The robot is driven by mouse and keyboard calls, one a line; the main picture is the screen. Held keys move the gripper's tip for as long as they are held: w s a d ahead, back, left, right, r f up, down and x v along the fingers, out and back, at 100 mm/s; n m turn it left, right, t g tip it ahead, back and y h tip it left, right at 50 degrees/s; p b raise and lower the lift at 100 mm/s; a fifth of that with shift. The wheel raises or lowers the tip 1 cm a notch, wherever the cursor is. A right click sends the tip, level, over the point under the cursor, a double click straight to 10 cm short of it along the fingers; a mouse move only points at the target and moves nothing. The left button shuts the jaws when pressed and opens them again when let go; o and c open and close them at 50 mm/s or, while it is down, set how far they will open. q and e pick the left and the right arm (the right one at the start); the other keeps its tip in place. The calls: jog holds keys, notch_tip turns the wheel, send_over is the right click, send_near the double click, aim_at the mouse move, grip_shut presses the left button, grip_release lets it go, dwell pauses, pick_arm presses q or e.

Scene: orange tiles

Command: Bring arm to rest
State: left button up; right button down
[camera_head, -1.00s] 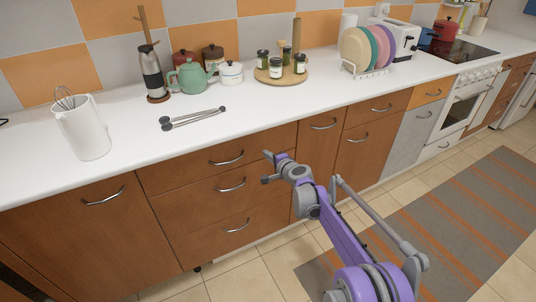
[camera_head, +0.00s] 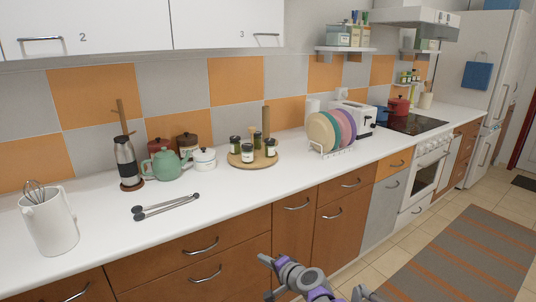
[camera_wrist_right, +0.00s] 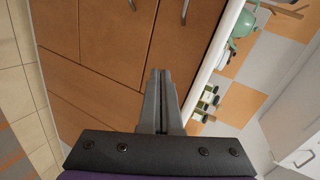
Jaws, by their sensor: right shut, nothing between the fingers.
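My right gripper (camera_head: 272,276) is low in the head view, in front of the brown drawer fronts (camera_head: 226,262) and below the counter edge. In the right wrist view its two dark fingers (camera_wrist_right: 160,76) lie together, shut and empty, with brown cabinet fronts (camera_wrist_right: 100,45) beyond them. Only the gripper and a bit of my right arm show at the bottom of the head view; the rest is cut off. My left gripper is in neither view.
The white counter (camera_head: 235,192) holds tongs (camera_head: 165,207), a white utensil jug (camera_head: 49,222), a green teapot (camera_head: 165,163), a round jar tray (camera_head: 253,162) and a plate rack (camera_head: 335,149). Drawer handles (camera_head: 201,246) stick out left of the gripper. Open floor (camera_head: 395,248) lies to the right.

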jog(key=s+d+f+n+g+h, duration=0.25)
jog(key=s+d, duration=0.35)
jog(key=s, duration=0.8)
jog(key=s+d+f+n+g+h, duration=0.3)
jog(key=s+d, duration=0.4)
jog(key=s, duration=0.6)
jog(key=s+d+f+n+g+h, duration=0.15)
jog(key=s+d+n+h, duration=0.35)
jog(key=s, duration=0.9)
pick_arm(q)
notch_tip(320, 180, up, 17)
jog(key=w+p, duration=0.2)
jog(key=p, duration=1.3)
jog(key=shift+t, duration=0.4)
pick_arm(e)
notch_tip(320, 180, up, 16)
jog(key=w+d+m+t+y, duration=0.1)
jog(key=w+y, duration=0.1)
jog(key=shift+w+d+r, duration=0.15)
jog(key=shift+r, duration=0.05)
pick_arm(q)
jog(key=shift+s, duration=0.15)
pick_arm(e)
jog(key=shift+m+y, duration=0.25)
